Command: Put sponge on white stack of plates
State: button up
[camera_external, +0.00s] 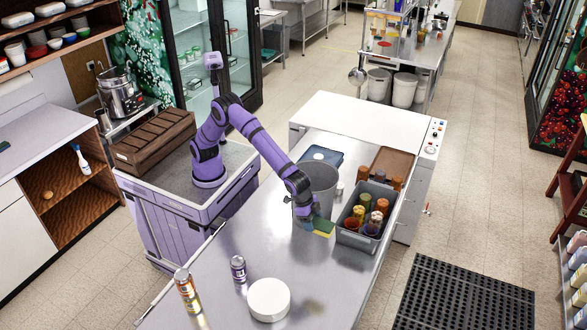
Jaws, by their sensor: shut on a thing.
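A sponge (323,228), yellow and green, is at the tip of my gripper (311,219), beside the grey bin on the steel counter. My gripper is shut on the sponge; the fingers are small and partly hidden by the wrist. I cannot tell how high the sponge is above the counter. The white stack of plates (269,300) stands near the front of the counter, apart from my gripper and to its lower left. Its round top is bare.
A grey bin (323,182) stands right behind my gripper. The steel counter (290,255) between gripper and plates is clear.

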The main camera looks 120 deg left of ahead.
jog(key=s+d+m+h, duration=0.1)
jog(key=s+d+m, duration=0.1)
jog(key=s+d, duration=0.65)
jog(key=s+d+m+h, duration=0.1)
jog(key=s+d+m, duration=0.15)
jog(key=d, duration=1.15)
send_over(265, 291)
jog(key=s, duration=0.1)
notch_tip(265, 291, down, 10)
notch_tip(265, 291, down, 11)
jog(key=shift+s+a+r, duration=0.1)
jog(key=shift+a, duration=0.05)
jog(key=o, duration=0.9)
